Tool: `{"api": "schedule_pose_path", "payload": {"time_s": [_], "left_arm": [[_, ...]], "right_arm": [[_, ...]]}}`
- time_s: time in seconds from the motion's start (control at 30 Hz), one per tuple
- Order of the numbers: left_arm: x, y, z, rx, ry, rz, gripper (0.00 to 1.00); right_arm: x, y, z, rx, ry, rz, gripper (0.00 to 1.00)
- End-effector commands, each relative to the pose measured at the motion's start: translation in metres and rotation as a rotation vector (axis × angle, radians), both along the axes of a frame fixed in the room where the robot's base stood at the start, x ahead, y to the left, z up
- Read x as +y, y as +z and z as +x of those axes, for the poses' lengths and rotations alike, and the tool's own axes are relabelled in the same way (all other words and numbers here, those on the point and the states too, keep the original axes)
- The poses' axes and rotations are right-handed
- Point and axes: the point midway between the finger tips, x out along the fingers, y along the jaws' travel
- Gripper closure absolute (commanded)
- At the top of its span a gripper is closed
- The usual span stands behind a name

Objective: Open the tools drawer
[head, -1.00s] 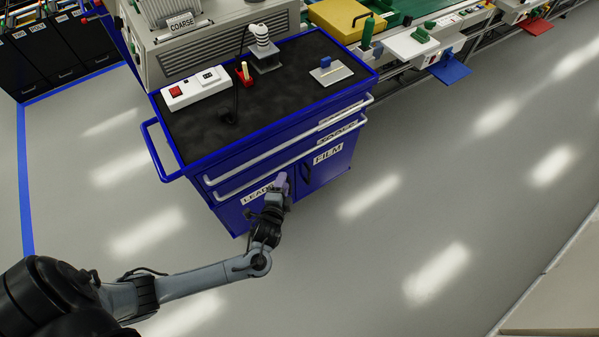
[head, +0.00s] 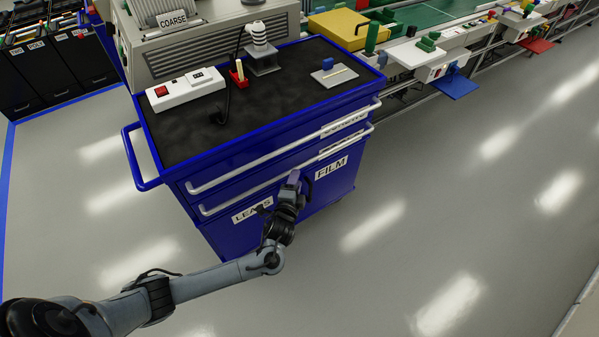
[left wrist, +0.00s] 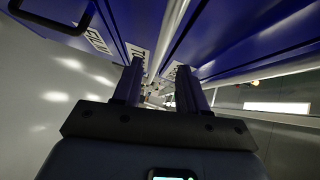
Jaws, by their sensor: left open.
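The blue cart has two shut drawers with long white bar handles. The lower drawer's label (head: 345,141) is seen edge-on and hard to read; in the left wrist view, the label beside FILM (left wrist: 137,53) seems to start with "TOO", so this looks like the tools drawer. Its handle (head: 240,198) spans the front. My left gripper (head: 294,177) is open at this handle, near its middle. In the left wrist view a white bar (left wrist: 172,32) runs between the two fingers (left wrist: 160,68); contact cannot be told. My right gripper is not in view.
The upper drawer's handle (head: 255,160) is just above. Below are doors labelled LEADS (head: 252,210) and FILM (head: 331,168). A power strip (head: 185,89) and small devices stand on the cart top (head: 270,108). The floor in front is clear.

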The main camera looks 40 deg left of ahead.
Motion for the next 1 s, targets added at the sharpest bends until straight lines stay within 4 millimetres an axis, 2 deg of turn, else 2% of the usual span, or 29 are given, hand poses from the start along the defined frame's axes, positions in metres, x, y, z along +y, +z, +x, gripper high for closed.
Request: {"api": "schedule_pose_path", "payload": {"time_s": [0.03, 0.2, 0.4, 0.83, 1.0], "left_arm": [[0.005, -0.004, 0.009, -0.002, 0.002, 0.002, 0.58], [0.015, -0.007, 0.032, -0.002, 0.001, 0.001, 0.58], [0.023, -0.009, 0.050, -0.001, 0.001, 0.001, 0.58], [0.026, -0.009, 0.056, 0.001, 0.000, 0.000, 0.58], [0.026, -0.009, 0.056, 0.001, 0.000, 0.000, 0.82]], "right_arm": [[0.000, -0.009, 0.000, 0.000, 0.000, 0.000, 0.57], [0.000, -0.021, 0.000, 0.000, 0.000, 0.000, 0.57], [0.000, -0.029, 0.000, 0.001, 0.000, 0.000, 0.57], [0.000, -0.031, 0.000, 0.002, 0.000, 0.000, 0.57], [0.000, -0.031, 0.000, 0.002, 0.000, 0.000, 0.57]]}}
